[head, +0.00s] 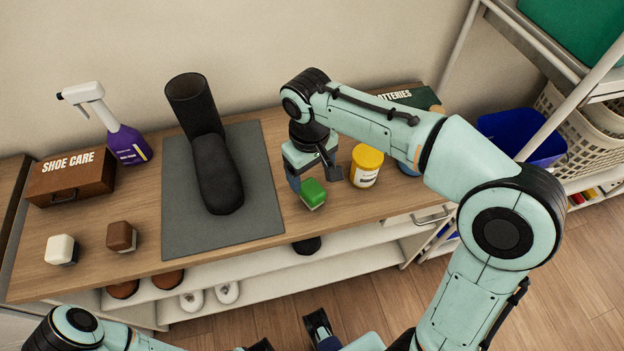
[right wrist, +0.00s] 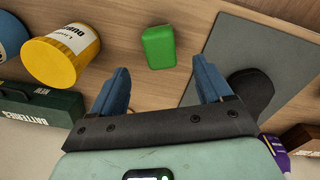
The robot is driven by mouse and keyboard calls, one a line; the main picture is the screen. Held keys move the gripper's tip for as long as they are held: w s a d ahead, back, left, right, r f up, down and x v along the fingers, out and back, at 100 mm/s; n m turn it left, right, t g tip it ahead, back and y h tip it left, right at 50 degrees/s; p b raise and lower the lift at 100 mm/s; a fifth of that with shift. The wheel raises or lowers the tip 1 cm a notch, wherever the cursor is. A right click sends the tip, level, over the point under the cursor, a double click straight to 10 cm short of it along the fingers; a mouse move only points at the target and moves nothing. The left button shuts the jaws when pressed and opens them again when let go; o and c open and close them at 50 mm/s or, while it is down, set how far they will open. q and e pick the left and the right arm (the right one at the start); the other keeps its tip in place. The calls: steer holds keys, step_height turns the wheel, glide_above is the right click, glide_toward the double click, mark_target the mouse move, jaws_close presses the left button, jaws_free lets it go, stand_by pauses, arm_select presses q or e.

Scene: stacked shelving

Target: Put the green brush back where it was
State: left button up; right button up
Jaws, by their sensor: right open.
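The green brush (head: 313,193) rests on the wooden tabletop just right of the grey mat (head: 265,218). My right gripper (head: 314,178) is open right above and behind it. In the right wrist view the brush (right wrist: 159,47) lies ahead of the gap between the two blue fingers (right wrist: 160,85), with nothing held. A cream brush (head: 61,249) and a brown brush (head: 121,237) stand on the table left of the mat. Part of my left gripper (head: 319,326) shows at the bottom edge; its jaw opening cannot be made out.
A yellow tub (head: 366,165) is close right of my right gripper. A purple spray bottle (head: 126,142) and a shoe care box (head: 72,177) are at the left. The batteries box (right wrist: 40,115) is at the back right.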

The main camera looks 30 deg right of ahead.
mark_target(311, 189)
step_height(311, 189, up, 5)
steer(key=shift+a+f+p, duration=0.1)
steer(key=shift+f+p, duration=0.1)
steer(key=shift+p, duration=0.2)
stand_by(0.4)
